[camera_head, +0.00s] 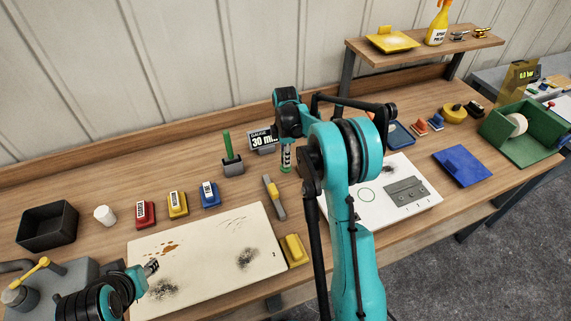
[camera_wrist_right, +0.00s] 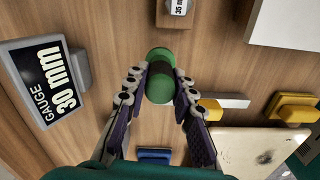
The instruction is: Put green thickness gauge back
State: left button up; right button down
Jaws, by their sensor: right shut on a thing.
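The green thickness gauge (camera_wrist_right: 160,88) is a short green cylinder with a rounded far end. It sits between the two fingertips of my right gripper (camera_wrist_right: 161,82), which is shut on it. In the head view, its green end (camera_head: 286,169) shows just below my right gripper (camera_head: 287,156), over the table behind the white board. I cannot tell if it touches the wood. The gauge display reading 30 mm (camera_head: 263,139) stands just left of that gripper; it also shows in the wrist view (camera_wrist_right: 46,80). My left gripper (camera_head: 151,267) is over the board's left edge; its jaws are too small to read.
A green stick stands in a dark holder (camera_head: 232,165) left of the display. A yellow-handled scraper (camera_head: 275,198) and a yellow block (camera_head: 294,250) lie by the white board (camera_head: 205,285). Red, yellow and blue labelled blocks (camera_head: 210,196) line up left. My right arm hides the table's middle.

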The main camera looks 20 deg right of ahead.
notch_tip(320, 180, down, 3)
jog(key=shift+f+b, duration=0.2)
jog(key=shift+b, duration=0.15)
jog(key=shift+f, duration=0.15)
jog(key=c, duration=1.3)
grip_release()
